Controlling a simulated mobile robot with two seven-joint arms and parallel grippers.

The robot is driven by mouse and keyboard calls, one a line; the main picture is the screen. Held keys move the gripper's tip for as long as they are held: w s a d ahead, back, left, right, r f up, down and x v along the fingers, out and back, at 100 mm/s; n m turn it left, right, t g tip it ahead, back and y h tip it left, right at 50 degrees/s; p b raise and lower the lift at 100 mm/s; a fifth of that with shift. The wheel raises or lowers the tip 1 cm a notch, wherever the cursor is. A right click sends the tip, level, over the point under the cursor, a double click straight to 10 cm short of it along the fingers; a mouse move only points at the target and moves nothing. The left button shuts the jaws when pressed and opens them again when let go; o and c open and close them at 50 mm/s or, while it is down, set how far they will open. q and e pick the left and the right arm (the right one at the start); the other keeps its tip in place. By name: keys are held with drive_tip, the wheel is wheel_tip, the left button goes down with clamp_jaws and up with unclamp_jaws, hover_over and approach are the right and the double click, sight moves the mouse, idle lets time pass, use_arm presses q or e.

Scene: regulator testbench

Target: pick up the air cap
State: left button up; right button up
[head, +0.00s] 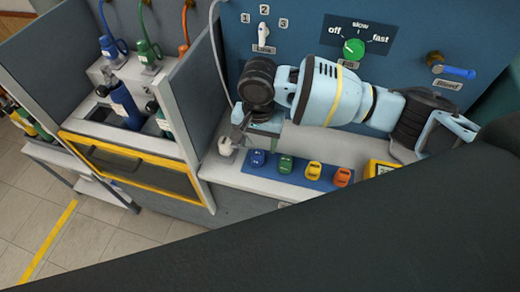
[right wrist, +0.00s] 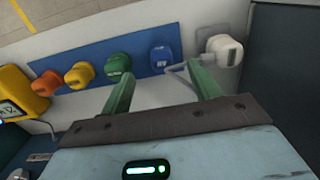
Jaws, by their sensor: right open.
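Several small caps stand in a row on a blue mat (head: 298,172): blue (head: 257,158), green (head: 285,164), yellow (head: 313,170) and orange (head: 342,177). Their labels are too small to tell which is the air cap. My right gripper (head: 246,140) is above the left end of the row. In the right wrist view its two green fingers (right wrist: 162,88) are spread apart with nothing between the tips. The blue cap (right wrist: 161,58) shows just beyond the gap, the green cap (right wrist: 118,66) beyond the left finger. My left gripper is not in view.
A white knob-like piece (right wrist: 224,48) stands close to the right finger and shows in the head view (head: 226,146). A yellow device (head: 380,168) is right of the mat. A grey partition (head: 196,110) stands left. A panel with a green dial (head: 354,49) rises behind.

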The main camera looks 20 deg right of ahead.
sight(258, 153)
drive_tip(key=shift+w+d+r, duration=0.15)
drive_tip(key=shift+d+r, duration=0.1)
drive_tip(key=shift+d, duration=0.05)
drive_tip(key=shift+a+f, duration=0.1)
drive_tip(key=shift+f, duration=1.1)
drive_tip(key=shift+w+a+f+b, duration=0.1)
drive_tip(key=shift+f+b, duration=0.2)
drive_tip(key=shift+f, duration=1.05)
drive_tip(key=shift+w+f+b, duration=0.1)
drive_tip(key=shift+f+b, duration=0.2)
drive_tip(key=shift+f, duration=1.05)
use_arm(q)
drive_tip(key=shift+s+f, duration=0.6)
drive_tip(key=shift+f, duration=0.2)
use_arm(e)
drive_tip(key=shift+c, duration=0.3)
drive_tip(key=c, duration=1)
